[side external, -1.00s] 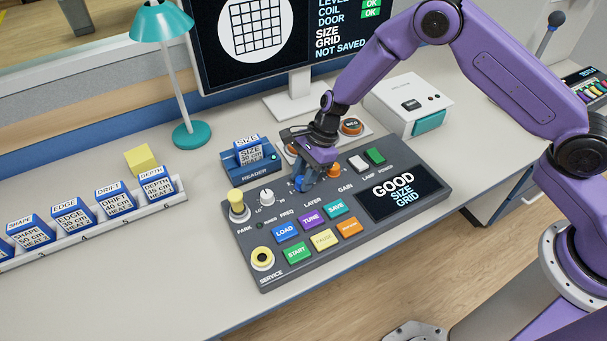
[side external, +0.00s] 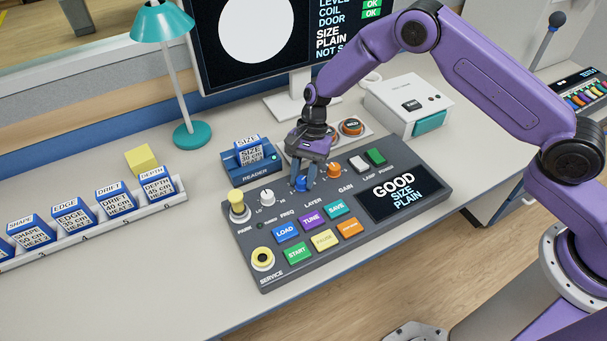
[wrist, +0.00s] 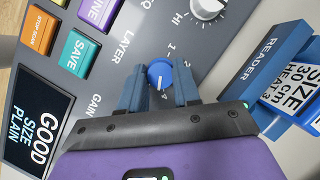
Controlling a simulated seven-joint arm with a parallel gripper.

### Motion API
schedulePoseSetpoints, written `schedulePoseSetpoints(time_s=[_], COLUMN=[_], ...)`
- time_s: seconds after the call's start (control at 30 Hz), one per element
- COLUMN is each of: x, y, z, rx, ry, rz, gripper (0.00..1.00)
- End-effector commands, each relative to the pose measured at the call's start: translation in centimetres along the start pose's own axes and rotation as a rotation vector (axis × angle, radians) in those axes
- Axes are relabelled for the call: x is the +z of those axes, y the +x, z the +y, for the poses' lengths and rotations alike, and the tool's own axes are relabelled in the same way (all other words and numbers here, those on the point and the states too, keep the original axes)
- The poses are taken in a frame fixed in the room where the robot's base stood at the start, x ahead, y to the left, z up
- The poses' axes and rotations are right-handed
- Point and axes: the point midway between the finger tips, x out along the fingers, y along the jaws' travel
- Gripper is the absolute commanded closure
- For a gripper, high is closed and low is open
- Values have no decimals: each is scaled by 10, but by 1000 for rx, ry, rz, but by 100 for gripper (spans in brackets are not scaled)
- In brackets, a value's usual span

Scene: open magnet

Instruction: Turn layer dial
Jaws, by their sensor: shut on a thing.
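The blue layer dial (side external: 302,185) stands on the grey console (side external: 255,223), above the LAYER label. In the wrist view the dial (wrist: 159,74) sits between my two blue fingers, with its white pointer line toward the 4. My gripper (wrist: 159,82) is shut on the dial, one finger on each side. In the side view my gripper (side external: 305,176) reaches down from above and partly hides the dial. The console screen (side external: 398,193) reads GOOD, SIZE, PLAIN.
The white FREQ dial (side external: 267,197) and orange GAIN dial (side external: 334,170) flank the layer dial. The monitor (side external: 258,25) shows a plain white disc.

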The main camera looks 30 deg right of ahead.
Motion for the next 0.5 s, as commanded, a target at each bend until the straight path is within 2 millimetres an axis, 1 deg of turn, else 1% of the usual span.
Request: schedulePoseSetpoints(time_s=[0.5], x=[0], y=[0], z=[-4], rx=[186], ry=[-455], rz=[-17], gripper=[99])
